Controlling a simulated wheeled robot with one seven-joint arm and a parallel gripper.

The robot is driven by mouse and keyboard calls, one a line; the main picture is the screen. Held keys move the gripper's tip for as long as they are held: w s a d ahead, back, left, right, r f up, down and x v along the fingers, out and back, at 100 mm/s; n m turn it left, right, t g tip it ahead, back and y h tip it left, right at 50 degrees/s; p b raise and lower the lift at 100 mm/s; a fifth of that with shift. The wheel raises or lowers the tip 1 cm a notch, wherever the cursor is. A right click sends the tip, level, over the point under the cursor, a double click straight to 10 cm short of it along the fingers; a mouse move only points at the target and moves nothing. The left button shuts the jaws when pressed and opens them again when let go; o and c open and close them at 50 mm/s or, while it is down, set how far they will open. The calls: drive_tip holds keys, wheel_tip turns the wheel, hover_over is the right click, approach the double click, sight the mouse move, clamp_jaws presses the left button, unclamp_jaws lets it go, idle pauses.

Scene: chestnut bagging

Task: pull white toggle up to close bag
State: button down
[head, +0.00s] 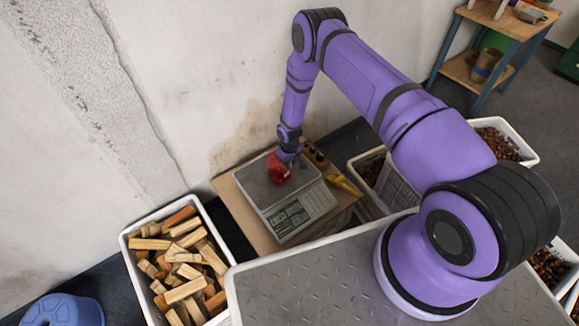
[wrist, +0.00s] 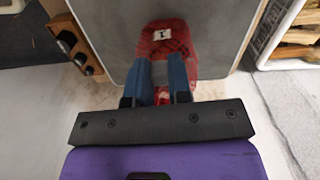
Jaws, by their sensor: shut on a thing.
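A red net bag (head: 278,170) sits on the metal plate of a scale (head: 288,212), against the far part of the plate. In the wrist view the bag (wrist: 180,36) carries a small white tag with a dark mark. My gripper (head: 291,159) comes down on the bag from above. Its two blue fingers (wrist: 162,62) are shut on the bag's red material, with a little red showing between and beside them. I cannot make out the white toggle; the fingers may hide it.
The scale stands on a wooden table (head: 245,228) by the wall. A yellow tool (head: 343,185) and a wooden holder (head: 315,156) lie right of it. A crate of wood blocks (head: 128,240) stands at left; crates of chestnuts (head: 532,160) stand at right.

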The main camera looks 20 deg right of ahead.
drive_tip(key=shift+r, duration=0.8)
drive_tip(key=c, duration=1)
unclamp_jaws()
wheel_tip(320, 180, up, 11)
drive_tip(key=shift+f, duration=0.15)
